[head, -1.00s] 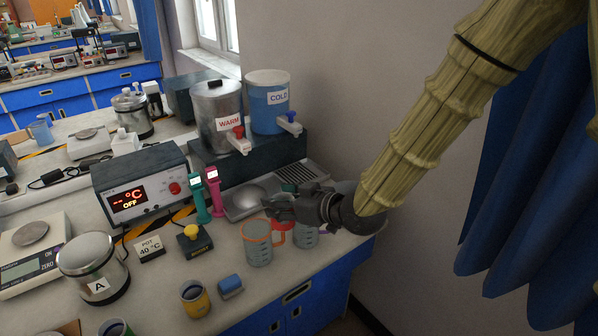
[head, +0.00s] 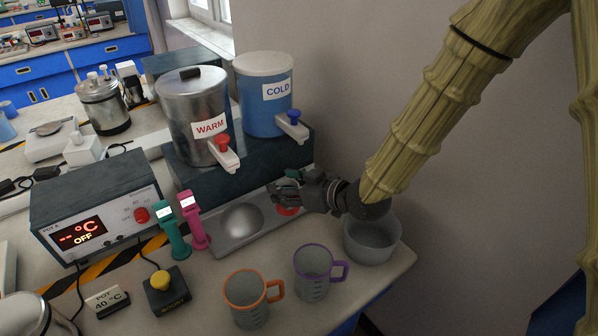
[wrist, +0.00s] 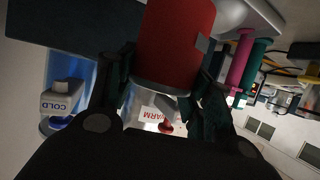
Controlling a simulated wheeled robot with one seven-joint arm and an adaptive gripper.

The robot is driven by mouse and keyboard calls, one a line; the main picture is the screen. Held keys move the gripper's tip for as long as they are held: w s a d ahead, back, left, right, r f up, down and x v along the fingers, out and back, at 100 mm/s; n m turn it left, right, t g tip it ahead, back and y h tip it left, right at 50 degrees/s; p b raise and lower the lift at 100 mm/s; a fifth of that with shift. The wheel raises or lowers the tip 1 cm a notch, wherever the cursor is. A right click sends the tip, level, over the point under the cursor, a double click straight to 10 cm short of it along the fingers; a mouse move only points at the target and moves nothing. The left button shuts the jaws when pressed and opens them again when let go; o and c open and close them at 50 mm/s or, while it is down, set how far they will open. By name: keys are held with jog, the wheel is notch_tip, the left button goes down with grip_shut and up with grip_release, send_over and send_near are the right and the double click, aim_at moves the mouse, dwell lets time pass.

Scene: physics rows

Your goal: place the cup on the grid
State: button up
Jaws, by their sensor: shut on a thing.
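My gripper (head: 286,190) is shut on a red cup (wrist: 176,45), which fills the top middle of the wrist view between the two fingers. In the head view only a small red part of the cup (head: 288,210) shows below my gripper. The cup is over the right part of the metal tray (head: 240,243), in front of the dispensers. My gripper and wrist hide most of the grid at that end. I cannot tell whether the cup touches it.
An orange-rimmed jug (head: 249,309) and a purple-handled jug (head: 313,284) stand in front of the tray. A grey bowl (head: 371,246) stands right, under my wrist. The WARM dispenser (head: 190,135) and COLD dispenser (head: 262,110) stand behind. Pink (head: 192,222) and green sticks (head: 170,232) stand left.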

jog(key=w+d+f+p, duration=0.1)
jog(key=w, duration=0.3)
jog(key=w+d+p, duration=0.1)
jog(key=w, duration=0.3)
jog(key=w+d+f+p, duration=0.1)
jog(key=w, duration=0.4)
jog(key=shift+d+f, duration=0.1)
jog(key=shift+f, duration=0.2)
notch_tip(320, 180, down, 2)
jog(key=shift+w+f+p, duration=0.1)
jog(key=shift+w+p, duration=0.05)
jog(key=shift+p, duration=0.25)
jog(key=o, duration=1.1)
